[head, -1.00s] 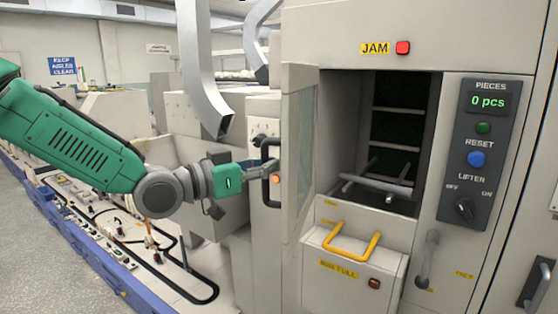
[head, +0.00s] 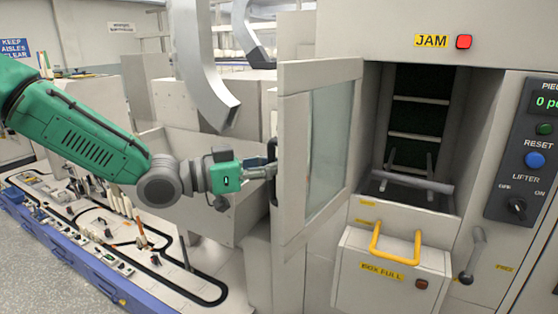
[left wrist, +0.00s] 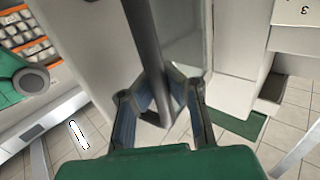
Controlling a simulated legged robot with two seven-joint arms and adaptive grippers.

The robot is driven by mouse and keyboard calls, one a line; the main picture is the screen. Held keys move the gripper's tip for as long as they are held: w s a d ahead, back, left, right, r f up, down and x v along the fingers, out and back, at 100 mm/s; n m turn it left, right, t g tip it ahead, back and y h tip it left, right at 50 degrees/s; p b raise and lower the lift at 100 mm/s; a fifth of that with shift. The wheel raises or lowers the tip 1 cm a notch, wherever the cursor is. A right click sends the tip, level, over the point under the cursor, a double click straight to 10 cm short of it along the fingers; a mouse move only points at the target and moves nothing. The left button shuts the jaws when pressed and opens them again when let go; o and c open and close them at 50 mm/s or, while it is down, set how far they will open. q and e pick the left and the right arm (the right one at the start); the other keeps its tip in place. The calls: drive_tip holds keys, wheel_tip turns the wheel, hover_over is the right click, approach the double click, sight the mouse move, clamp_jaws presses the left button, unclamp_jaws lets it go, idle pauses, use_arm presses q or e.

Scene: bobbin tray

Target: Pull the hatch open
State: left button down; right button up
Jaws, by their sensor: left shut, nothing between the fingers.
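The hatch (head: 292,170) is a pale grey door with a glass pane. It stands swung out to the left of the cabinet opening (head: 410,130), and its inner face shows in the head view. My left gripper (head: 270,166) is at the free edge, by the dark handle (head: 274,150), which is mostly hidden behind the hatch. In the left wrist view, the fingers (left wrist: 160,102) are beside the dark handle bar (left wrist: 144,40) and shut, with no grip on it. My right gripper is not in view.
A box with a yellow handle (head: 397,258) sits below the opening. A grey lever (head: 472,256) and a control panel (head: 525,150) are to the right. A metal chute (head: 207,80) hangs behind my left arm. A low conveyor table (head: 110,235) lies at left.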

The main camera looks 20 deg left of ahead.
use_arm(q)
drive_tip(key=shift+w+a+f, duration=0.15)
drive_tip(key=shift+a+f, duration=0.2)
drive_tip(key=shift+a, duration=0.4)
drive_tip(key=c, duration=2.1)
unclamp_jaws()
drive_tip(key=o, duration=0.6)
drive_tip(key=shift+s+a+r, duration=0.15)
drive_tip(key=shift+s, duration=0.05)
drive_tip(key=shift+c, duration=0.2)
drive_tip(key=v, duration=1.2)
drive_tip(key=shift+s, duration=0.25)
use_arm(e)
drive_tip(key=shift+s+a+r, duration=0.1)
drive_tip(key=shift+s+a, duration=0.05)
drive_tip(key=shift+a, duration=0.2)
